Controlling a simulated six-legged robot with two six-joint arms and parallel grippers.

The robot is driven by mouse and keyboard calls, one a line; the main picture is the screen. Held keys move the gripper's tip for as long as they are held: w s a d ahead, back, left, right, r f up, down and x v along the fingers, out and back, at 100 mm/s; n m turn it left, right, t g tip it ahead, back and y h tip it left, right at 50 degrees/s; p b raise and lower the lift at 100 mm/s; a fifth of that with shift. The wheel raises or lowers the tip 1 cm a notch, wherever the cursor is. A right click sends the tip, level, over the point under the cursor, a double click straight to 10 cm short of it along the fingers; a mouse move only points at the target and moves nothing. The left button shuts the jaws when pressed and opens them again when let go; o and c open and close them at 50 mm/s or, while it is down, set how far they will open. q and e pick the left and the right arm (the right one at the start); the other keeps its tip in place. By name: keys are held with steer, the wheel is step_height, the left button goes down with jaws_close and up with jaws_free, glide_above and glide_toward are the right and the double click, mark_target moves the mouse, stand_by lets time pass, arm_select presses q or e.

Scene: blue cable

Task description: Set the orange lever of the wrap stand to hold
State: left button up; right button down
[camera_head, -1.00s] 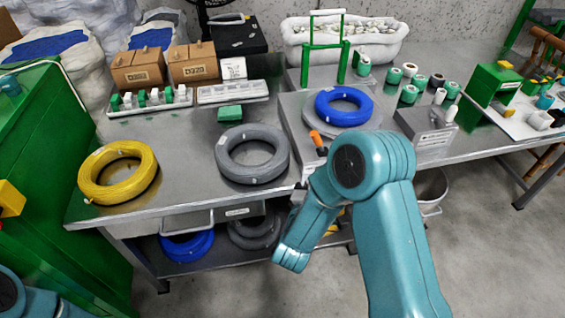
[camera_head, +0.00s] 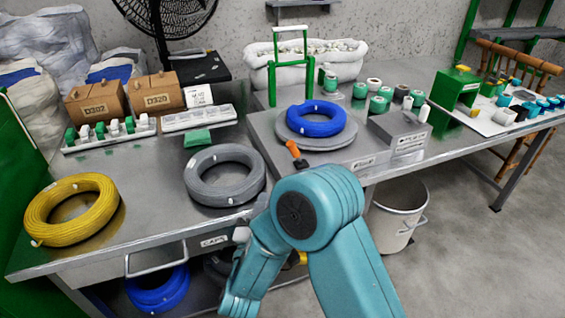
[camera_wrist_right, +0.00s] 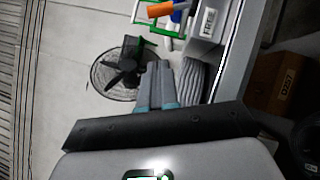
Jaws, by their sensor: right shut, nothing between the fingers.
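The orange lever (camera_head: 293,149) stands tilted at the front left of the wrap stand (camera_head: 267,142), its tip leaning up and left in the head view. A blue cable coil (camera_head: 316,108) lies on the stand's round plate. The lever also shows at the top of the right wrist view (camera_wrist_right: 160,9). My right gripper (camera_wrist_right: 157,66) is shut and empty, apart from the lever; its fingers point toward the grey coil and fan in the wrist view. In the head view my right arm hides most of this gripper. My left gripper is not in view.
A grey coil (camera_head: 225,175) and a yellow coil (camera_head: 72,208) lie on the bench left of the stand. A green frame (camera_head: 291,78) rises behind the blue coil. A grey box (camera_head: 400,131) sits to the right. A bucket (camera_head: 395,215) stands below the bench.

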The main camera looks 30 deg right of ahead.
mark_target(296, 152)
steer(key=shift+w, duration=0.15)
steer(key=x, duration=0.9)
steer(key=shift+b, duration=0.4)
steer(key=d, duration=0.1)
steer(key=d+r, duration=0.1)
steer(key=d, duration=0.2)
steer(key=shift+w+r, duration=0.3)
steer(key=shift+r, duration=0.05)
